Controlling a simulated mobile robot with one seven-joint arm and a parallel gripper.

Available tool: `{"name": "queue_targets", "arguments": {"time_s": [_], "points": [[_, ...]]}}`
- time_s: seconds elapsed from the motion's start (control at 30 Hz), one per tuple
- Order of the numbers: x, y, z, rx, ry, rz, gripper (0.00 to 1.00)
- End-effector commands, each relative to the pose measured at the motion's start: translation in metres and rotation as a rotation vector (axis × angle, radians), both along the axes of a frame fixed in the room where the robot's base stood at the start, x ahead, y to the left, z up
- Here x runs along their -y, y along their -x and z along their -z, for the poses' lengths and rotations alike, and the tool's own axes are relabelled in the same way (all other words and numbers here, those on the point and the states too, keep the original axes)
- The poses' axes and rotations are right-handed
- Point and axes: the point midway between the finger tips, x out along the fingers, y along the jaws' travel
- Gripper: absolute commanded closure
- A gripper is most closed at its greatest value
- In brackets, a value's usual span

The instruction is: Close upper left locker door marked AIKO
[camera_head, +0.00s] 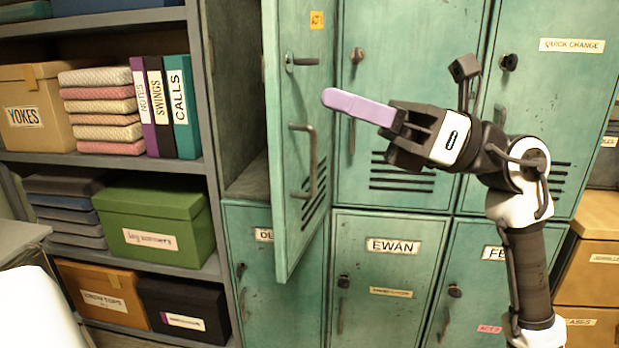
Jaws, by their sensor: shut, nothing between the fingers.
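The upper left locker door (298,100) is green and stands open, swung out from the lockers. It has a dark latch knob, a grey pull handle (310,165), an orange sticker and vent slots; no AIKO label is readable on it. The locker's interior (240,95) shows to its left and looks empty in the visible part. My gripper (332,98) has lavender fingers, closed together and empty, pointing left. In the picture its tip overlaps the door's right part, on the side of the handle face. I cannot tell whether it touches.
Closed green lockers stand to the right, including one marked EWAN (392,247) below. A grey shelf (110,165) with boxes, folded cloths and binders (160,105) stands left. A pale surface (35,310) fills the lower left corner.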

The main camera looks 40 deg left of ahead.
Motion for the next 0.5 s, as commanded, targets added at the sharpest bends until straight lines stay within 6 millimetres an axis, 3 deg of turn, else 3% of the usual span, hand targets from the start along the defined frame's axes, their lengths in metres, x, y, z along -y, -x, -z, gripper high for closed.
{"name": "queue_targets", "arguments": {"time_s": [0.03, 0.2, 0.37, 0.5], "points": [[0.010, -0.019, 0.020, 0.080, 0.043, 0.102, 1.00], [0.036, -0.061, 0.038, 0.249, 0.164, 0.314, 1.00], [0.042, -0.072, 0.041, 0.293, 0.206, 0.369, 1.00], [0.027, -0.065, 0.040, 0.293, 0.205, 0.366, 1.00]]}}
